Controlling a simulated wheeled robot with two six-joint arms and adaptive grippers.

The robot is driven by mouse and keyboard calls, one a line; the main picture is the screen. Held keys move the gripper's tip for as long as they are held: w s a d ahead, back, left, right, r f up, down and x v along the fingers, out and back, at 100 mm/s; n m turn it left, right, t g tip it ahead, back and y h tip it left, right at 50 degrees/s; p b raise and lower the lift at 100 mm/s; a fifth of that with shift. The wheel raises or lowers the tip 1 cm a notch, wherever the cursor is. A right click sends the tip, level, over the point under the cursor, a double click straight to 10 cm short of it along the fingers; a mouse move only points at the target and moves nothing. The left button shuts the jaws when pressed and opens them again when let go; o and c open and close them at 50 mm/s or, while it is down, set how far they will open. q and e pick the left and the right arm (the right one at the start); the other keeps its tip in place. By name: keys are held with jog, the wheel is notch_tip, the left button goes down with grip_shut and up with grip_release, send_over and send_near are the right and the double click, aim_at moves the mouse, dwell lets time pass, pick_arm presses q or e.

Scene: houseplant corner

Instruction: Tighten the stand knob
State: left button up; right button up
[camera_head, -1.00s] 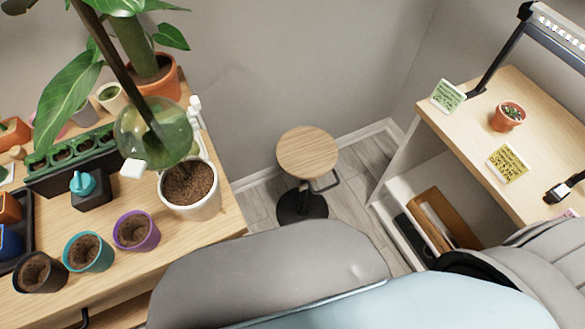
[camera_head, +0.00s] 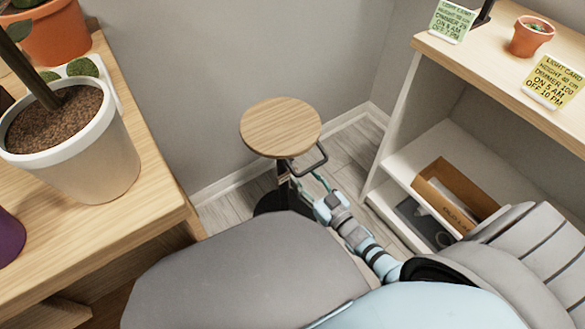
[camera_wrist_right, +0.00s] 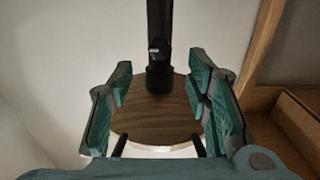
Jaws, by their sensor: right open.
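My right gripper (camera_head: 312,188) is below the top, by the post and handle. In the right wrist view the open gripper (camera_wrist_right: 160,88) has its teal-padded fingers apart, with the post (camera_wrist_right: 159,35) and wooden top (camera_wrist_right: 155,115) showing between them. A small pale mark shows on the post by a dark collar; I cannot tell clearly which part is the knob. My left gripper is not in view.
A wooden bench with a white plant pot (camera_head: 95,155) stands at the left. A shelf unit at the right holds light cards (camera_head: 553,82), a small orange pot (camera_head: 530,36) and, below, an open box (camera_head: 450,195). Bare floor lies around the stand.

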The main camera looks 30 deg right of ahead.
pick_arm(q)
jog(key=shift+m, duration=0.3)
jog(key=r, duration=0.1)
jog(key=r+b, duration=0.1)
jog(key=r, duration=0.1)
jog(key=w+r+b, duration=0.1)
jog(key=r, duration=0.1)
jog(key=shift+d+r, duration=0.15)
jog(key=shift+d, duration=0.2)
pick_arm(e)
jog(key=w+a, duration=0.1)
jog(key=w, duration=0.6)
jog(key=shift+f, duration=0.1)
jog(key=shift+c, duration=0.5)
grip_shut()
